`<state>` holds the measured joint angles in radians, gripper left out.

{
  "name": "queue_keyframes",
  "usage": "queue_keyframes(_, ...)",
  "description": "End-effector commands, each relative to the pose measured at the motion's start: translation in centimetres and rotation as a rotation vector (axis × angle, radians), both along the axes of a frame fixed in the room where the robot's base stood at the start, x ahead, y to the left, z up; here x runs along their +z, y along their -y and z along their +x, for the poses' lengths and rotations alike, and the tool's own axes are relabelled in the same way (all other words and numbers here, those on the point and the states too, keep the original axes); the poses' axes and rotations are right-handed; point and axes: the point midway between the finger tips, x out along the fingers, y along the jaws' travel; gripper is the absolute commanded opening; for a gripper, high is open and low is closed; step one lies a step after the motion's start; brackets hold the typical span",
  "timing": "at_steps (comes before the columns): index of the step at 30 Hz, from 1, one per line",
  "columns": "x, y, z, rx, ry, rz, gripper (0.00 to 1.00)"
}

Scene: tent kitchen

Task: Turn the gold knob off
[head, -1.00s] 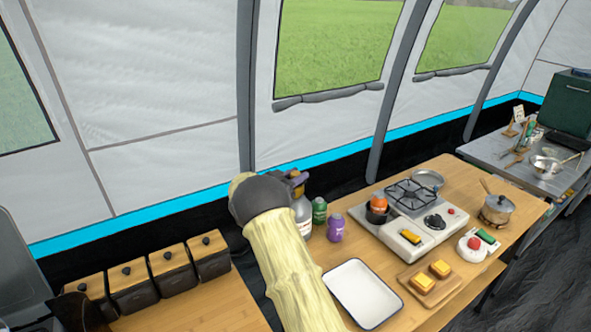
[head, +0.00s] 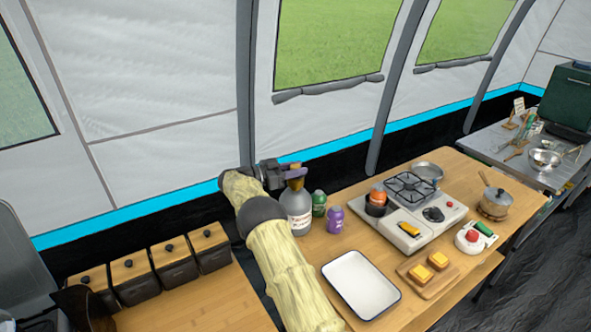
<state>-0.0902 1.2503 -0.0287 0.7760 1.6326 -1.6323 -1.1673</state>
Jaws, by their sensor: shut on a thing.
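The gold knob looks to be the small yellow bar (head: 409,230) on a black base, on the front left of the pale two-burner stove (head: 388,238). The gripper is small and partly hidden.
Green (head: 319,205) and purple (head: 335,220) bottles stand right of the grey one. Black canisters (head: 174,262) line the left counter.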

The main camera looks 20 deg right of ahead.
Motion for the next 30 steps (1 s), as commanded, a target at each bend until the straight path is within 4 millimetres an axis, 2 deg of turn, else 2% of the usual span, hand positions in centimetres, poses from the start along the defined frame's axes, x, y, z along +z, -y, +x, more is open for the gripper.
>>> queue_keyframes(16, 0.17, 0.1, -0.02, -0.019, 0.001, -0.003, 0.09)
queue_keyframes(17, 0.18, 0.1, -0.02, -0.019, 0.001, -0.003, 0.36)
queue_keyframes(19, 0.16, 0.1, -0.02, -0.019, 0.001, -0.003, 0.49)
queue_keyframes(20, 0.15, 0.09, -0.01, -0.019, 0.001, -0.003, 0.53)
queue_keyframes(30, 0.03, -0.24, 0.02, -0.017, 0.001, -0.002, 0.53)
